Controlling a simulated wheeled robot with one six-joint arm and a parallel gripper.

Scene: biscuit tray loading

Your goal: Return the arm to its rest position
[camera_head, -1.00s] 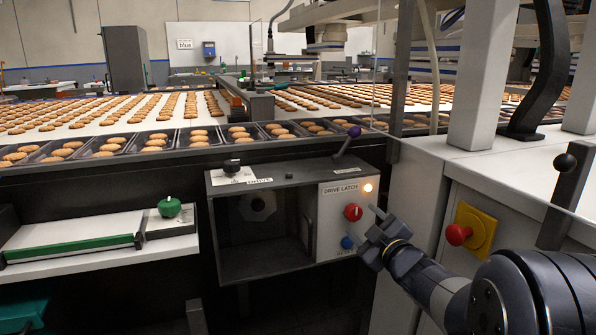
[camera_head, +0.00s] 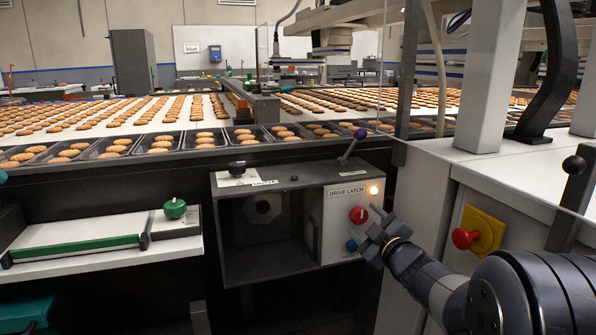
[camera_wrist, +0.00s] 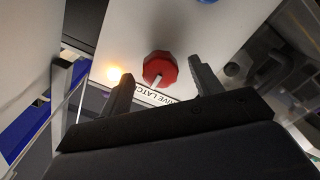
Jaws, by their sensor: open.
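My gripper (camera_head: 372,229) is in front of the right side of the drive latch panel (camera_head: 338,240), just right of a red knob (camera_head: 358,214) and a blue button (camera_head: 351,245). In the wrist view my gripper (camera_wrist: 158,88) is open, with the red knob (camera_wrist: 160,68) showing between its two fingers and nothing held. Whether the fingers touch the knob is hard to tell. An orange lamp (camera_head: 373,190) is lit above the knob.
A purple-tipped lever (camera_head: 359,134) stands on top of the latch box. A red button on a yellow plate (camera_head: 465,238) and a white cabinet (camera_head: 430,190) are close to my arm on the right. Trays of biscuits (camera_head: 113,147) line the conveyor behind.

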